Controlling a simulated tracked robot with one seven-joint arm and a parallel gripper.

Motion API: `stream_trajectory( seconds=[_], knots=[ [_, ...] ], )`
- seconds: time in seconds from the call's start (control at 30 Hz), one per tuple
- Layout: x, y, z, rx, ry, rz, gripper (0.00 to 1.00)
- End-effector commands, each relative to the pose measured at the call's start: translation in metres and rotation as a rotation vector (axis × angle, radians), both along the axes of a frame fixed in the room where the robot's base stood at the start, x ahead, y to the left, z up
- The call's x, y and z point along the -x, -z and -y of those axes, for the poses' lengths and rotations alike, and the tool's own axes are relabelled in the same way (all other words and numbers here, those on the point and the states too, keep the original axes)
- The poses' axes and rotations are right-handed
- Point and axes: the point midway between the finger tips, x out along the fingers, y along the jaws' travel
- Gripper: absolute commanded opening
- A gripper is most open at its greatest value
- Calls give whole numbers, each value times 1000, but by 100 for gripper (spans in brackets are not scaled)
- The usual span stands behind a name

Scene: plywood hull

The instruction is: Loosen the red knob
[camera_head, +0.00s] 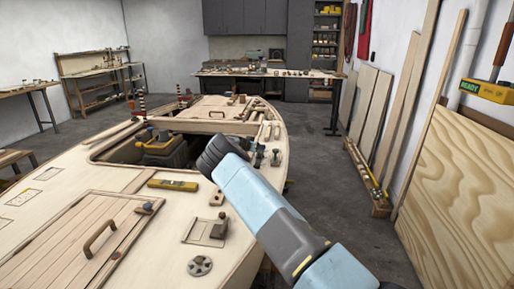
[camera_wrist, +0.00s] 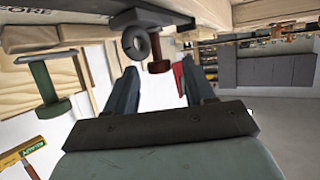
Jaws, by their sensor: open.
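In the wrist view a dark red knob (camera_wrist: 158,49), a stem with a wider round end, hangs from the pale wooden surface at the top of the picture. My gripper (camera_wrist: 159,68) is open, and the knob's round end shows between its two fingertips. I cannot tell whether the fingers are level with it or short of it; no contact is clear. In the head view my gripper (camera_head: 214,152) is over the right side of the plywood hull (camera_head: 165,225), with its fingers hidden behind the wrist. I cannot make out the red knob there.
A grey ring (camera_wrist: 136,42) is close beside the knob, and a green knob (camera_wrist: 55,80) stands to the left in the wrist view. A yellow level (camera_head: 173,185) lies on the deck near an open hatch (camera_head: 118,152). Wooden panels (camera_head: 460,190) lean at right.

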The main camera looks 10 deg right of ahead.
Motion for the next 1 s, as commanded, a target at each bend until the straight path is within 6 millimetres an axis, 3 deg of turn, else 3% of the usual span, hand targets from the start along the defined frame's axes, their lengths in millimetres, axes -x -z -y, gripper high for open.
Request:
stream_trajectory(
  seconds=[0.1,0.67,1.0],
  knots=[
    [0,0,0,0,0,0,54],
    [0,0,-1,0,-1,0,0],
    [1,-1,-1,0,-37,0,0]
  ],
)
